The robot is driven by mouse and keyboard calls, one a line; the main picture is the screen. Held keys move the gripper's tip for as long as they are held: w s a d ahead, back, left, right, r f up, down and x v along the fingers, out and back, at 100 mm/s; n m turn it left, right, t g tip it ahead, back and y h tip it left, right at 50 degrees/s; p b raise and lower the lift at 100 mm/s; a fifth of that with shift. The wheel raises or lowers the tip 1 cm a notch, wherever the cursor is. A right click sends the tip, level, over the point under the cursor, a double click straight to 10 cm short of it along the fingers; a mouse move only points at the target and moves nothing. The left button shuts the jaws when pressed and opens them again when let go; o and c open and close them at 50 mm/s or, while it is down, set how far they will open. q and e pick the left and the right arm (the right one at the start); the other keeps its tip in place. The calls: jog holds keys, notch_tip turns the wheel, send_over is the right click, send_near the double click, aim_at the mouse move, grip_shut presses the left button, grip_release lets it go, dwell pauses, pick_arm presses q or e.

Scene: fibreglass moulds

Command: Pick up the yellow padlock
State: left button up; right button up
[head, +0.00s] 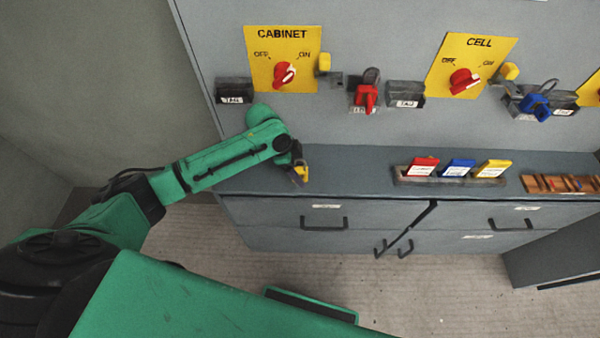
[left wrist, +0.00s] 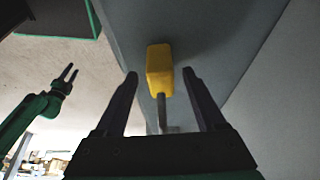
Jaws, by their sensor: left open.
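The yellow padlock (left wrist: 159,67) is in the left wrist view, its body ahead of my fingers and its grey shackle pointing back between them. My left gripper (left wrist: 160,78) is open, with one finger on each side and a visible gap to the padlock. In the head view my left gripper (head: 300,178) is over the counter's left part, and the yellow padlock (head: 304,172) shows partly beside its fingers. Whether the padlock rests on the counter is unclear. My right gripper (left wrist: 67,74) is small at the left of the left wrist view, fingers apart and empty.
The grey counter (head: 350,165) has drawers below. A holder with red, blue and yellow cards (head: 457,168) and a wooden-looking tray (head: 560,184) stand to the right. A red padlock (head: 365,96) and a blue padlock (head: 535,106) are on the panel above.

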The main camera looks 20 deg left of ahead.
pick_arm(q)
grip_shut()
